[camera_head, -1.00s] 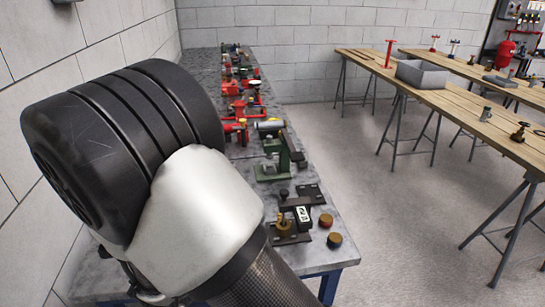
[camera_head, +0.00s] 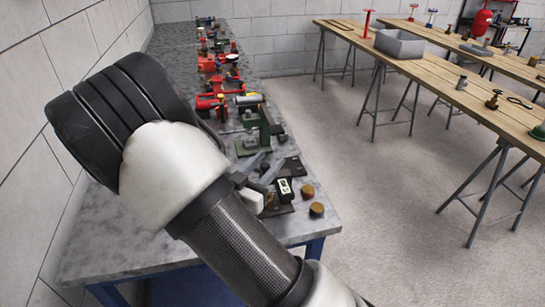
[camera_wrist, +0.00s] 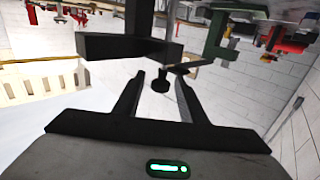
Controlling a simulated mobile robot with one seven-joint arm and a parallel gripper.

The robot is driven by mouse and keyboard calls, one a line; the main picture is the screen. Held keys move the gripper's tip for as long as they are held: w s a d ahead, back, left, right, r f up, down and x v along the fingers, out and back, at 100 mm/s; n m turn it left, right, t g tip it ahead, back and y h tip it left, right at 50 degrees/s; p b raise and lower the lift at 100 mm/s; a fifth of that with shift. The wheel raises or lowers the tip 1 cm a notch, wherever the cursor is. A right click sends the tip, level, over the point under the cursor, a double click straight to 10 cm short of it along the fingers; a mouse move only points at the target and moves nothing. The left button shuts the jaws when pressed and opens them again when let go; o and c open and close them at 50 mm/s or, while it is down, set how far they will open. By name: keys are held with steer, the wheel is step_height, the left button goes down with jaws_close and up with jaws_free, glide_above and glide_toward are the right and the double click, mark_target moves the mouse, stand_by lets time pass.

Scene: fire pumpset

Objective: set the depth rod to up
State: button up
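A round black knob on a short dark stem, probably the depth rod (camera_wrist: 160,86), shows in the wrist view just between and beyond my fingertips. It hangs below a black bar in that upside-down picture. My gripper (camera_wrist: 161,80) is open, one finger on each side of the knob, with gaps visible; I cannot tell how deep the knob sits between them. In the head view my gripper (camera_head: 262,167) reaches over the black fixture (camera_head: 289,168) at the near right of the marble bench (camera_head: 130,232). My wrist hides part of this fixture.
A green device (camera_head: 258,131) stands just behind the fixture, and red valves and fittings (camera_head: 210,85) line the bench farther back. Two brass caps (camera_head: 317,209) sit near the right edge. Open floor (camera_head: 370,190) lies between this bench and the wooden tables (camera_head: 430,75).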

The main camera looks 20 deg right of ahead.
steer(key=shift+x, duration=1.55)
steer(key=shift+c, duration=0.3)
jaws_close()
steer(key=shift+r, duration=0.1)
